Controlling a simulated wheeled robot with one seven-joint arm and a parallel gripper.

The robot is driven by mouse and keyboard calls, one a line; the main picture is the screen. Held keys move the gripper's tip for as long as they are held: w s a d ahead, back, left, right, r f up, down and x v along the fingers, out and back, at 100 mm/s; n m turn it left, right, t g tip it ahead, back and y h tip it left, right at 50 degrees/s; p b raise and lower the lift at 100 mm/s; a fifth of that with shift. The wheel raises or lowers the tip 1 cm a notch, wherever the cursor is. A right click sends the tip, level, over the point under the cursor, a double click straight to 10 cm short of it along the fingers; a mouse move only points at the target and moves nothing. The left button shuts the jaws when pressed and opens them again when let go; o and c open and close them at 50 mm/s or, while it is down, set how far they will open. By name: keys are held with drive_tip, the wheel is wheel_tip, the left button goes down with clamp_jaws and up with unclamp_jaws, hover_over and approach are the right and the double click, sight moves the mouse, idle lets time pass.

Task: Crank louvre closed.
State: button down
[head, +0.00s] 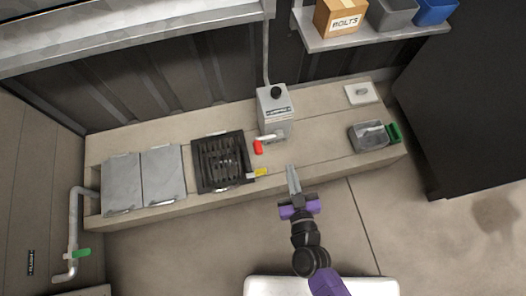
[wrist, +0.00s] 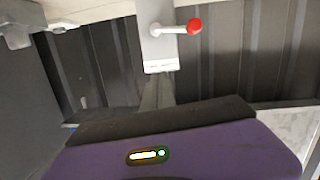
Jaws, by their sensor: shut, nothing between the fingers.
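The louvre (head: 222,160) is a dark square frame with slats, set in the bench left of centre. Gaps show dark between its slats. A grey box (head: 275,110) with a black knob on top and a label stands right of it. A crank with a red knob (head: 258,147) sticks out low on the box's front. In the wrist view the crank's light arm and red knob (wrist: 194,26) point right from the box (wrist: 157,45). My gripper (head: 291,170) is shut and empty, in front of the box and right of the red knob, apart from it.
A yellow-tipped lever (head: 262,172) is at the louvre's right corner. Two grey lids (head: 163,174) lie left. A grey bin (head: 368,137) with a green part and a white plate (head: 362,93) are right. A shelf (head: 370,38) with bins is above.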

drive_tip(key=w+a+f+m+g+y+b, duration=0.1)
drive_tip(key=w+a+f+m+y+b, duration=0.1)
drive_tip(key=w+a+f+b, duration=0.3)
drive_tip(key=w+a, duration=0.3)
drive_tip(key=shift+w+a+f+m, duration=0.2)
drive_tip(key=shift+w+a+m, duration=0.05)
drive_tip(key=shift+m, duration=0.15)
idle(0.3)
idle(0.3)
